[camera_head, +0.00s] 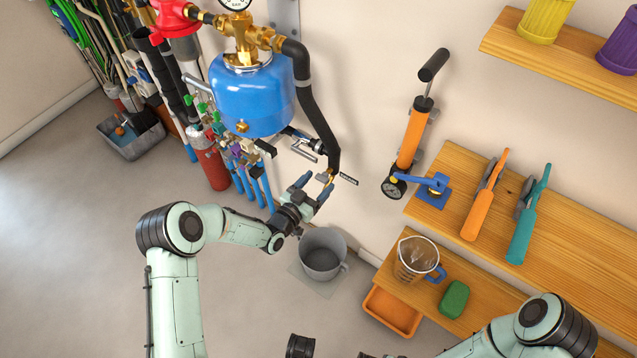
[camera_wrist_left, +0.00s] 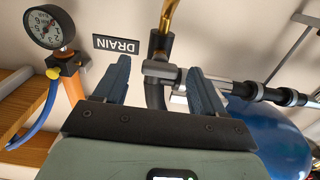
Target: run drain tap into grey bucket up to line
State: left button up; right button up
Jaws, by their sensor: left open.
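The drain tap (camera_head: 327,177) hangs at the lower end of a black pipe on the wall, beside a small black DRAIN label (camera_head: 348,179). In the left wrist view the tap (camera_wrist_left: 160,70) shows as a grey lever piece on a dark body with a brass pipe, and lies between the fingertips. My left gripper (camera_head: 314,187) is open around or just short of it; I cannot tell contact. The grey bucket (camera_head: 322,262) stands on the floor below the tap. I see no water in it and cannot make out a line. My right gripper is out of view.
A blue tank (camera_head: 252,95) and several pipes with valves are close left of the tap. An orange hand pump (camera_head: 411,138) is on the wall to the right. Wooden shelves (camera_head: 455,224) hold tools, a measuring jug (camera_head: 415,260) and a green sponge (camera_head: 454,299).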

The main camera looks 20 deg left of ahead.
pick_arm(q)
jog(key=shift+w+d, duration=0.2)
jog(key=shift+w, duration=0.3)
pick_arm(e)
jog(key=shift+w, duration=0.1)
pick_arm(q)
jog(key=c, duration=1.1)
jog(key=shift+o, duration=0.2)
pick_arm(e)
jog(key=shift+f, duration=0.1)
